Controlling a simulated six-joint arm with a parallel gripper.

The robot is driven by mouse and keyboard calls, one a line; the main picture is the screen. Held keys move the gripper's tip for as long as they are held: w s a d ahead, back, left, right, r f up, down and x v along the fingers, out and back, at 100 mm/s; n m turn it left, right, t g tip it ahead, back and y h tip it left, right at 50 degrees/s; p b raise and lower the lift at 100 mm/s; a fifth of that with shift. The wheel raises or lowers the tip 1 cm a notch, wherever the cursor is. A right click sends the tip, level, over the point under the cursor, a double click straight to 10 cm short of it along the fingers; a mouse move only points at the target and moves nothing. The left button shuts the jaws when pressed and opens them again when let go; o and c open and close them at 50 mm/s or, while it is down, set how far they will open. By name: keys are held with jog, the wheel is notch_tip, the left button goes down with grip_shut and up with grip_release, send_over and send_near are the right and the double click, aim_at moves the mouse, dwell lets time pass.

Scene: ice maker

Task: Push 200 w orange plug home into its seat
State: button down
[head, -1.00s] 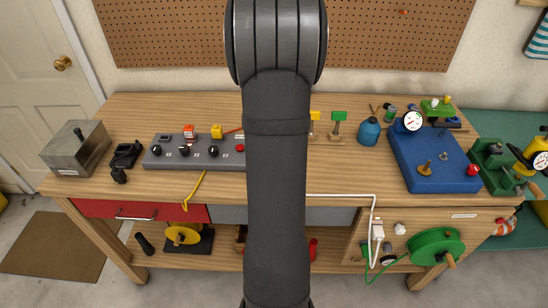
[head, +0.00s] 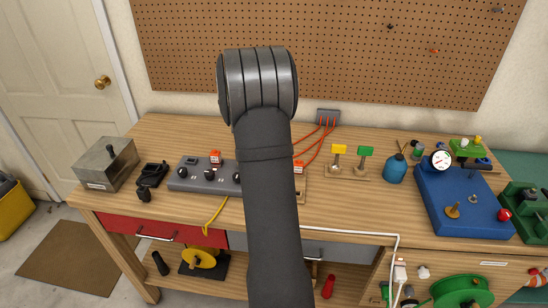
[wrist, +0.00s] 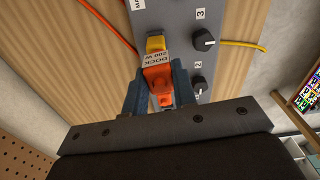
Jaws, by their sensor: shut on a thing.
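My gripper (wrist: 160,88) is shut on an orange plug (wrist: 162,76) in the wrist view, one finger on each side of it. A pale label reading 200 W (wrist: 158,58) shows at the plug's far end. The plug is over the back part of the grey panel (wrist: 172,16), beside a black knob. A yellow piece (wrist: 156,43) is just beyond it. I cannot tell how deep the plug sits, since its underside is hidden. In the head view my forearm hides the gripper and part of the panel (head: 190,182).
Black knobs (wrist: 203,40) stand along the panel, close to the fingers. An orange cable (wrist: 107,26) runs off to the left. In the head view an orange plug (head: 215,157) is on the panel, and another orange piece (head: 299,167) is right of my arm. A blue bottle (head: 394,170) stands farther right.

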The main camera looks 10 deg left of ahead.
jog(key=a+r+m, duration=0.1)
jog(key=a, duration=1.8)
jog(key=shift+w+a+f, duration=0.15)
jog(key=shift+a+f, duration=0.05)
jog(key=shift+f, duration=1.35)
jog(key=shift+w+a+f, duration=0.1)
jog(key=shift+a+f, duration=0.05)
jog(key=shift+f, duration=1.4)
jog(key=shift+f, duration=0.9)
jog(key=c, duration=1.1)
grip_release()
jog(key=shift+r, duration=0.1)
notch_tip(320, 180, up, 17)
